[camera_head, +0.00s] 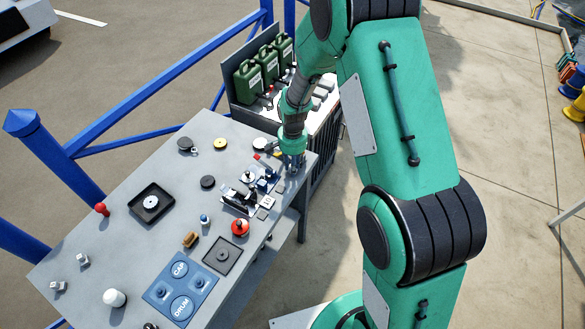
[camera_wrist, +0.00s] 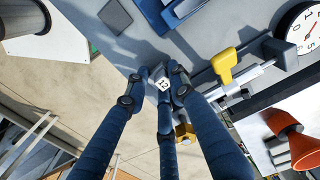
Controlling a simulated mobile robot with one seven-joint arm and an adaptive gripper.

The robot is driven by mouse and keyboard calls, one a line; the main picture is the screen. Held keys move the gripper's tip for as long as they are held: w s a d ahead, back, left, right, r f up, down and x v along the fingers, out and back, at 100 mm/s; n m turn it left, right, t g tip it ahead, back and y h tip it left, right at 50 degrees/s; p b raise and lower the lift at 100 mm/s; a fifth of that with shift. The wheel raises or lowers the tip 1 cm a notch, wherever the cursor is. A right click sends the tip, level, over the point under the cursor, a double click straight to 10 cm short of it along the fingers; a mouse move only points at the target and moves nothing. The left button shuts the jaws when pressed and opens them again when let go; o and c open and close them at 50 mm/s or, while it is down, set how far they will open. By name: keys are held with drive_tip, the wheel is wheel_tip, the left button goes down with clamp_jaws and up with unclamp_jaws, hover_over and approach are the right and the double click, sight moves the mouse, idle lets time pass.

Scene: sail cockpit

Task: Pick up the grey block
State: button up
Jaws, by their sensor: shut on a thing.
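The grey block (camera_wrist: 157,74) is small and carries a white label reading "12". In the wrist view it sits between the dark blue fingertips of my gripper (camera_wrist: 160,92), which are closed on it. Its lower part is hidden by the fingers. In the head view my gripper (camera_head: 292,165) points down at the right far corner of the grey workbench (camera_head: 120,195). The block is too small and covered there to make out. I cannot tell whether it still touches the bench top.
Beside my gripper stands a blue and metal device (camera_head: 262,182) with a yellow part (camera_wrist: 227,62) and a dial (camera_wrist: 303,30). A red-orange object (camera_wrist: 291,140) is close by. Green cans (camera_head: 266,65) stand behind. The bench edge is just right of my gripper.

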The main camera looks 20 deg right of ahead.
drive_tip(key=shift+r, duration=0.5)
wheel_tip(320, 180, up, 2)
drive_tip(key=shift+r+p, duration=0.1)
drive_tip(key=shift+p, duration=0.2)
drive_tip(key=s+r+p, duration=0.1)
drive_tip(key=s, duration=1.5)
drive_tip(key=shift+d+r, duration=0.15)
drive_tip(key=shift+r, duration=0.1)
clamp_jaws()
